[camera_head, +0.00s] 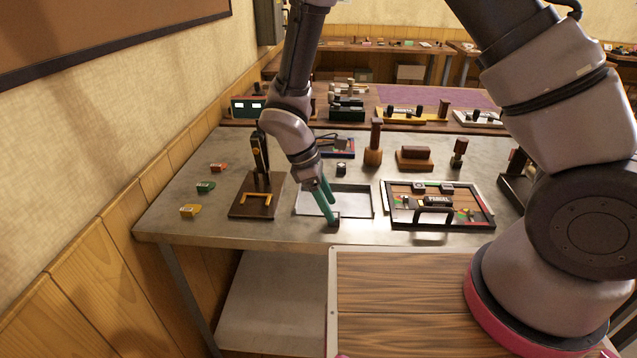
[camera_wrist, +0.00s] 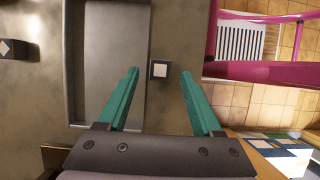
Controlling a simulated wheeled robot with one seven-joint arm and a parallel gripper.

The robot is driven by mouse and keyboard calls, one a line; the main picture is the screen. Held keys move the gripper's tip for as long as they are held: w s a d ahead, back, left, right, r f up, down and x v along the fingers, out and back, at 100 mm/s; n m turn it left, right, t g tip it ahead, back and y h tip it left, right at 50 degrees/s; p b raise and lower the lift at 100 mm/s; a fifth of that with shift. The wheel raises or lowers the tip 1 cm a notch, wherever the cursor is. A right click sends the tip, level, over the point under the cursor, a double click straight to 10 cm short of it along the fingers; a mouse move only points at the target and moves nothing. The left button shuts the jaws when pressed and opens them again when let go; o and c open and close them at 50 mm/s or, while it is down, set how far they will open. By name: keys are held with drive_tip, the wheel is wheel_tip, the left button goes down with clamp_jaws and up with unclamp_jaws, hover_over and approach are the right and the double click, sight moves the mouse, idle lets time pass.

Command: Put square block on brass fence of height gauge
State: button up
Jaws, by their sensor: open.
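A small dark block (camera_wrist: 159,69) with a pale square on top sits on the grey bench just outside the shallow tray's rim. It also shows in the head view (camera_head: 335,217), partly hidden by a finger. My gripper (camera_head: 329,203) has teal fingers pointing down at it. In the wrist view my gripper (camera_wrist: 160,76) is open and empty, with the block between the fingertip lines; I cannot tell the height gap. The height gauge (camera_head: 257,160) has a dark upright on a brown base, left of my gripper. Its U-shaped brass fence (camera_head: 256,198) is low at the front, with nothing on it.
The shallow tray (camera_head: 361,187) lies beside my gripper. Another dark block (camera_head: 341,168), with a pale diamond on top (camera_wrist: 6,47), stands behind it. A framed board (camera_head: 471,221) is to the right. Small coloured boxes (camera_head: 205,187) lie left of the gauge.

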drive_tip(key=v, duration=1)
drive_tip(key=w+d+r+m+y, duration=0.25)
drive_tip(key=d+r+m, duration=0.2)
drive_tip(key=r, duration=0.35)
drive_tip(key=s+d+r+m+t+y, duration=0.2)
drive_tip(key=s+d+r+m+t, duration=0.1)
drive_tip(key=d+r+m, duration=0.5)
drive_tip(key=s+d+r+m+t+y, duration=0.2)
drive_tip(key=d+r+m, duration=0.6)
drive_tip(key=d+r, duration=0.5)
drive_tip(key=s+d+t, duration=0.1)
drive_tip(key=d, duration=0.1)
drive_tip(key=shift+s+d+t, duration=0.35)
drive_tip(key=shift+t, duration=0.05)
drive_tip(key=shift+o, duration=0.4)
drive_tip(key=shift+s+d+r+m+t, duration=0.15)
drive_tip(key=shift+s+d+m+t, duration=0.15)
drive_tip(key=shift+m, duration=0.35)
